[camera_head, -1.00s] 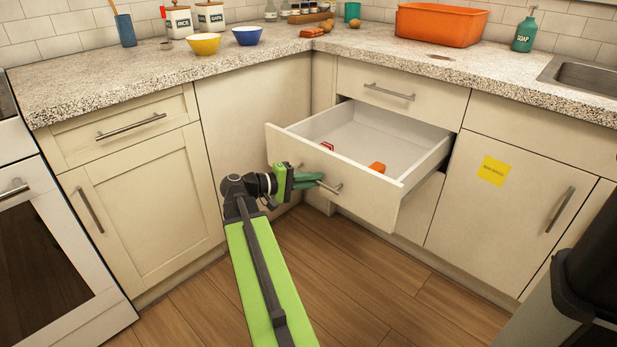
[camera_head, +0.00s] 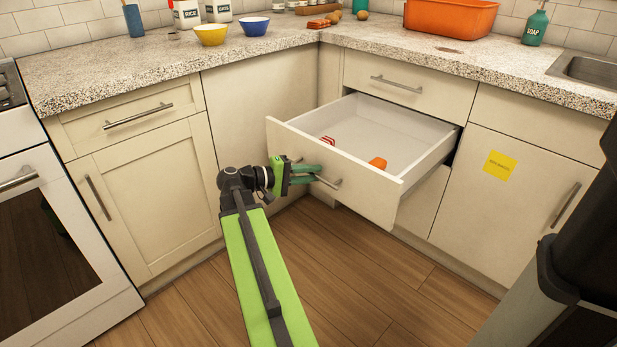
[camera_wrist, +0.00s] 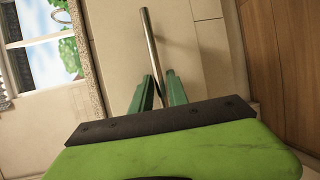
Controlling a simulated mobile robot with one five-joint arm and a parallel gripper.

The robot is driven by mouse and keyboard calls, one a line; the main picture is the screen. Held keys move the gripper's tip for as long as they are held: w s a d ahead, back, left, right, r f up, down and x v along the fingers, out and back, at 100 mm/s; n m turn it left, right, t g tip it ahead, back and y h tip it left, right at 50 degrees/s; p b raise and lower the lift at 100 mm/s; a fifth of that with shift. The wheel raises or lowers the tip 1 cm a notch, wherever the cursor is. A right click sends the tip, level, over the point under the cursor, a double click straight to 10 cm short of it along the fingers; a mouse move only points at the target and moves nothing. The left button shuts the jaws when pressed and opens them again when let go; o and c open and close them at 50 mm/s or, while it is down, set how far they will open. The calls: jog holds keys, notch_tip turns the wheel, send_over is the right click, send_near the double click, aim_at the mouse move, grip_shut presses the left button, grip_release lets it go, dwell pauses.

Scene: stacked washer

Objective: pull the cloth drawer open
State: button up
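The cloth drawer (camera_head: 348,180) is the cream drawer below the top one in the right-hand cabinet run, and it stands pulled well out. Its white interior (camera_head: 398,128) shows. My gripper (camera_head: 316,174) is at the left part of the front, with its green fingers around the metal bar handle (camera_head: 331,183). In the wrist view, the handle (camera_wrist: 151,40) runs between the two fingers of my gripper (camera_wrist: 159,78), which look shut on it. The fingers hide part of the handle in the head view.
An orange item (camera_head: 377,163) and a red item (camera_head: 328,140) lie in the drawer. A closed drawer (camera_head: 420,90) sits above it. An oven (camera_head: 55,240) is at left, a dark bin (camera_head: 570,270) at right. Wooden floor (camera_head: 350,290) is clear in front.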

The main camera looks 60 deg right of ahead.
jog(key=p+v, duration=0.3)
jog(key=v, duration=1.4)
jog(key=shift+a, duration=0.25)
jog(key=w+a+f+n+t+y+p, duration=0.1)
jog(key=w+a+f+n+t+y, duration=0.2)
jog(key=a, duration=0.4)
jog(key=w+a+f+t+y, duration=0.1)
jog(key=w+a+f+t, duration=0.15)
jog(key=a+f, duration=0.35)
jog(key=w+a+f+n+t+y+p, duration=0.1)
jog(key=w+a+f+n+t+y, duration=0.1)
jog(key=w+a+f, duration=0.35)
jog(key=w+a+f+n+t+y, duration=0.1)
jog(key=a+y, duration=0.1)
jog(key=a, duration=0.5)
jog(key=a+t+y+p, duration=0.1)
jog(key=a+y, duration=0.1)
jog(key=a, duration=0.5)
jog(key=w+a+f+n+t+y, duration=0.1)
jog(key=a+y, duration=0.1)
jog(key=a, duration=0.5)
notch_tip(320, 180, up, 38)
jog(key=a+p, duration=0.1)
jog(key=p, duration=3.7)
jog(key=shift+a, duration=0.2)
jog(key=shift+s+g, duration=0.15)
jog(key=shift+g, duration=0.1)
